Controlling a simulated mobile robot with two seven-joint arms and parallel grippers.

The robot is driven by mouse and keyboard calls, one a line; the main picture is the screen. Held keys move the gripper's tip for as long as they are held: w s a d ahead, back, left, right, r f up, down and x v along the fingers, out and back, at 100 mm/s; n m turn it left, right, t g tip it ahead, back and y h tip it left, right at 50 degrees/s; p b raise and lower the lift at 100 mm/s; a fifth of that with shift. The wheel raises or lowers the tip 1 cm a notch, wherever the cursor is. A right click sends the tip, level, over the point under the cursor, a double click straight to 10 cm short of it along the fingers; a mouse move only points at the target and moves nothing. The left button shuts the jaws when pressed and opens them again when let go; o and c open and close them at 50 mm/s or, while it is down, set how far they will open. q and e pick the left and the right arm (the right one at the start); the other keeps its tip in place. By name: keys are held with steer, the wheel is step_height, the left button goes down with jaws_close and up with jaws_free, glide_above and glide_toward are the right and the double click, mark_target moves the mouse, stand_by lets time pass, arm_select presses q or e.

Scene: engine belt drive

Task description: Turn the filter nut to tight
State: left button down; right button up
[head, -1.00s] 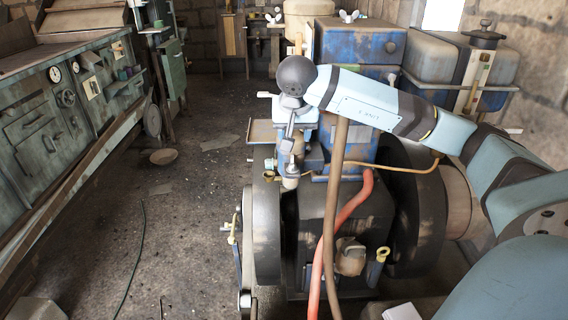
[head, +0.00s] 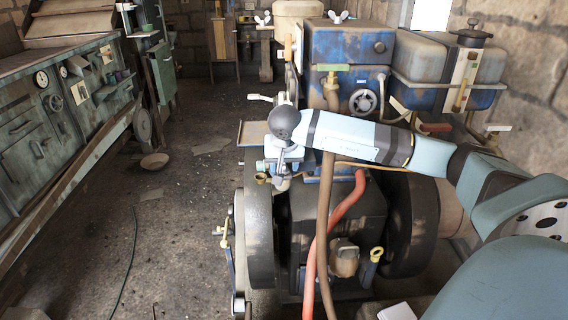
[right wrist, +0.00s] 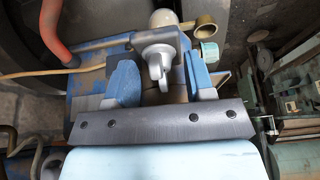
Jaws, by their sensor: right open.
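In the right wrist view, a grey nut-like part with a small lug (right wrist: 157,64), which I take to be the filter nut, lies between the two blue fingers of my right gripper (right wrist: 160,72). The fingers are apart with a gap on each side of the lug. A pale rounded bowl (right wrist: 163,19) adjoins the part. In the head view, my right gripper (head: 283,164) points down at the left side of the blue engine (head: 345,58). The wrist and gripper hide most of the nut there. My left gripper is out of view.
A red hose (head: 333,226) and a brown hose (head: 325,205) run down the engine front. Dark flywheels (head: 411,220) flank the engine. A thin copper-coloured pipe (head: 372,167) passes near the gripper. A workbench (head: 70,110) stands at left, with open floor (head: 175,220) between.

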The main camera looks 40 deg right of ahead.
steer(key=c, duration=0.9)
steer(key=m+g, duration=0.1)
steer(key=m, duration=0.1)
steer(key=shift+w+a+m+h+p, duration=0.1)
steer(key=shift+m+h+p, duration=0.2)
steer(key=shift+m+p, duration=0.1)
steer(key=m+g+p, duration=0.1)
steer(key=m, duration=0.2)
steer(key=shift+h, duration=0.3)
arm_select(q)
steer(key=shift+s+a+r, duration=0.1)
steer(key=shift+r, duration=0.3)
arm_select(e)
steer(key=shift+m, duration=0.7)
steer(key=shift+g, duration=0.3)
